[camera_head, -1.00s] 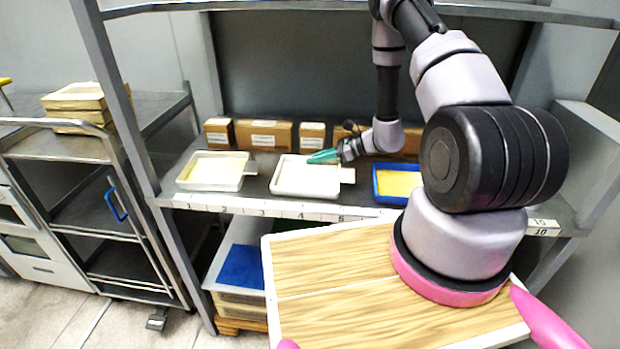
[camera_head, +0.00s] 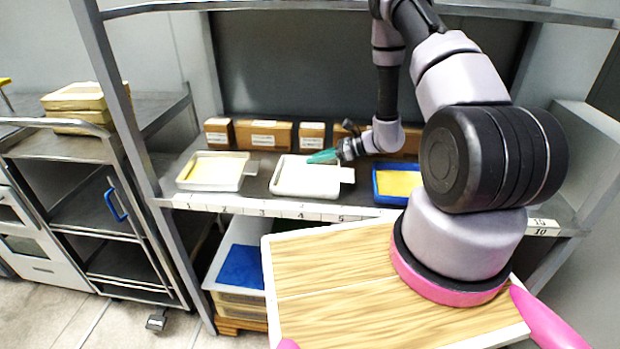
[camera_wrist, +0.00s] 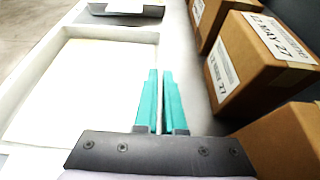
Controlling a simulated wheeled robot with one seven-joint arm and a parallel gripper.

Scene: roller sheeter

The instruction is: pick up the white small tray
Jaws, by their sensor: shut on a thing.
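The white small tray (camera_head: 306,191) sits in the middle of the shelf, with a pale, flat inside and a tab at its right side. In the wrist view the tray (camera_wrist: 82,38) fills the left half. My gripper (camera_head: 312,158) is at its back rim in the head view, with teal fingers pointing left. In the wrist view my gripper (camera_wrist: 160,75) has its fingers close together on either side of the tray's rim, shut on it. I cannot tell whether the tray is lifted off the shelf.
A white tray with yellow contents (camera_head: 243,181) stands to the left, and a blue tray (camera_head: 378,188) to the right. Several cardboard boxes (camera_head: 263,135) line the shelf's back, close to my gripper; one box (camera_wrist: 240,62) shows in the wrist view. An upper shelf (camera_head: 300,4) hangs overhead.

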